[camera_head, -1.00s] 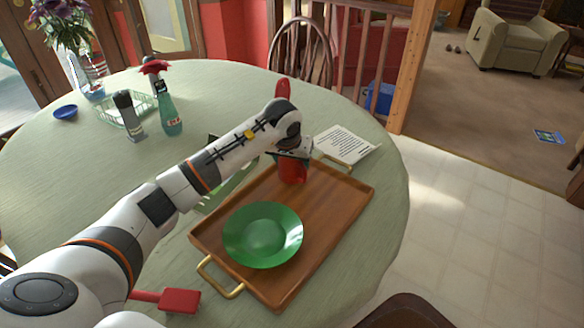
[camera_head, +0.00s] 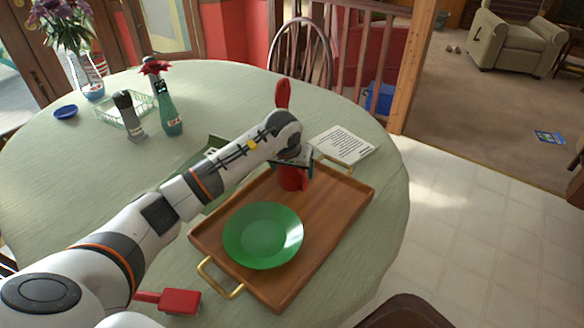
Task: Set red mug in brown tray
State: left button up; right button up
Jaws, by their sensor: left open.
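The red mug (camera_head: 293,180) is at the far end of the brown tray (camera_head: 330,215), inside its rim, and seems to rest on the tray floor. Its upper part is hidden by my left gripper (camera_head: 294,165), which reaches down over it from above. The gripper is open at the mug; its fingertips are mostly hidden, so contact is unclear. A green plate (camera_head: 263,236) lies in the near half of the tray. My right gripper is out of view.
A red-handled brush (camera_head: 178,301) lies left of the tray's near handle. A paper sheet (camera_head: 343,145) lies beyond the tray.

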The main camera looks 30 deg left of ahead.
pick_arm(q)
jog(key=shift+s+r, duration=0.1)
jog(key=shift+r, duration=0.45)
jog(key=v, duration=1.1)
jog(key=shift+s, duration=0.2)
